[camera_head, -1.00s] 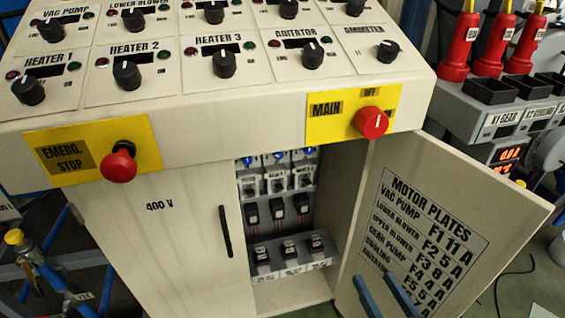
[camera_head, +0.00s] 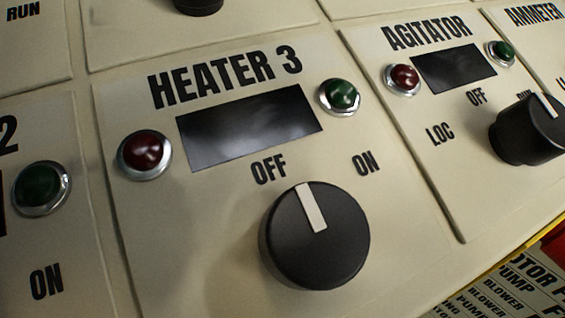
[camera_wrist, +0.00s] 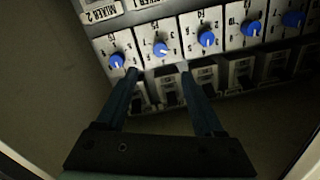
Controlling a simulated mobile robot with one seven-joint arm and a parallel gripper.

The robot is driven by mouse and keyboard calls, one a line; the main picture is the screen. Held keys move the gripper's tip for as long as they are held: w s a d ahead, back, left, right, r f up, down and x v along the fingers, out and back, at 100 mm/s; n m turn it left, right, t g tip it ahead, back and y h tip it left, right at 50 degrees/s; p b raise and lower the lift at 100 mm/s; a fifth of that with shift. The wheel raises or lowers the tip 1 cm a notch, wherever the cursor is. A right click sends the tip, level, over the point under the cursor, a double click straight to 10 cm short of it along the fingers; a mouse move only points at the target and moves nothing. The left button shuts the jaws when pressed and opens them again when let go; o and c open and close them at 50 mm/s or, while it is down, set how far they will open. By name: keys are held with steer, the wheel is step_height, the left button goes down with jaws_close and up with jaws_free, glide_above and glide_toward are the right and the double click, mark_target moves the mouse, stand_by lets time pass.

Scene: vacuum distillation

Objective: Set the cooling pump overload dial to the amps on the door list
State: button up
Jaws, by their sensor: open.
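In the wrist view a row of blue overload dials shows upside down: one at the left (camera_wrist: 117,60), one beside it (camera_wrist: 160,48), a middle one (camera_wrist: 207,38) and others further right (camera_wrist: 252,28). Their scales and labels are too small to tell which is the cooling pump's. My gripper (camera_wrist: 159,76) is open and empty.
Switch blocks (camera_wrist: 240,73) line up beside the dials in the wrist view. Dark cabinet wall lies at the left. The head view is filled by the sloping panel, with the Heater 3 knob (camera_head: 314,236) and Agitator knob (camera_head: 528,130).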

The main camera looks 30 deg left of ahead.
steer(key=x, duration=1.3)
steer(key=shift+w+a, duration=0.15)
jaws_close()
